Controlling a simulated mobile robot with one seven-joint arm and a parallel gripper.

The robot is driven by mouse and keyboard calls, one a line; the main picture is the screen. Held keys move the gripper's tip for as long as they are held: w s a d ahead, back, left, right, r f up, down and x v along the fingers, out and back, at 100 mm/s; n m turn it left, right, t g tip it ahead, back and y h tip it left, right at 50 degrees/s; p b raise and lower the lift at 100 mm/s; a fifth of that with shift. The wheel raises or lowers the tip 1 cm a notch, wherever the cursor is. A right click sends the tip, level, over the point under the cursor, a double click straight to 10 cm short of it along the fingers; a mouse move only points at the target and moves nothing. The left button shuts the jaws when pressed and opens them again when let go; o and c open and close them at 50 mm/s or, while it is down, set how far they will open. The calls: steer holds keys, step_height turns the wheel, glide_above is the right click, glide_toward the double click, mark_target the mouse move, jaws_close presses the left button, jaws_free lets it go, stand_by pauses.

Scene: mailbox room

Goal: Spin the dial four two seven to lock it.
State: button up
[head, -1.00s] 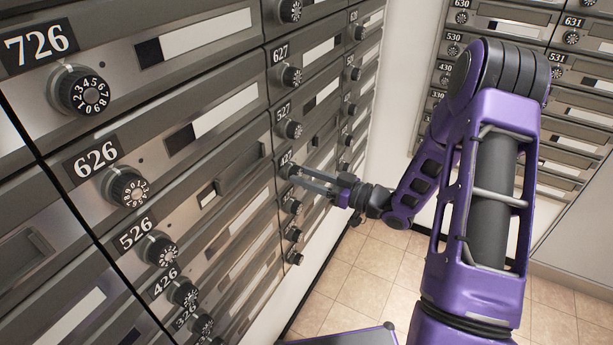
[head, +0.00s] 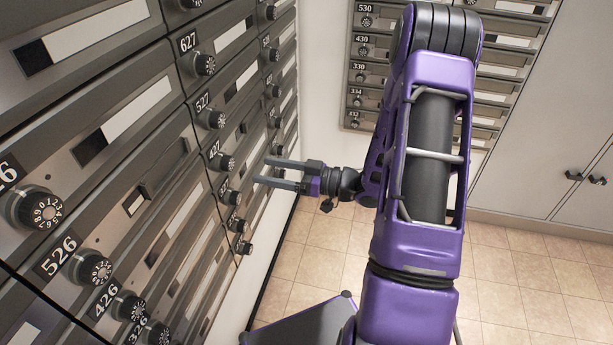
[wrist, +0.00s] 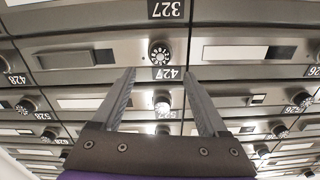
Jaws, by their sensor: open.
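The 427 dial (head: 226,163) is a small dark round knob with white markings, below its 427 label (head: 213,149) on a grey mailbox door. In the wrist view, where labels are upside down, the 427 dial (wrist: 159,53) is centred a little beyond the fingertips. My gripper (head: 261,171) is open and empty, to the right of the dial with a clear gap between them. In the wrist view its two fingers (wrist: 159,72) are spread wide. The dial's exact setting is too small to read.
Neighbouring dials sit close by: the 527 dial (head: 211,119) above and more below. A slim handle-like bar (head: 176,155) lies to the left. A second mailbox bank (head: 365,75) stands behind my arm. The tiled floor (head: 520,280) is clear at right.

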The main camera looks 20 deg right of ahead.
steer(key=v, duration=0.9)
steer(key=shift+s+d, duration=0.2)
steer(key=shift+d, duration=0.05)
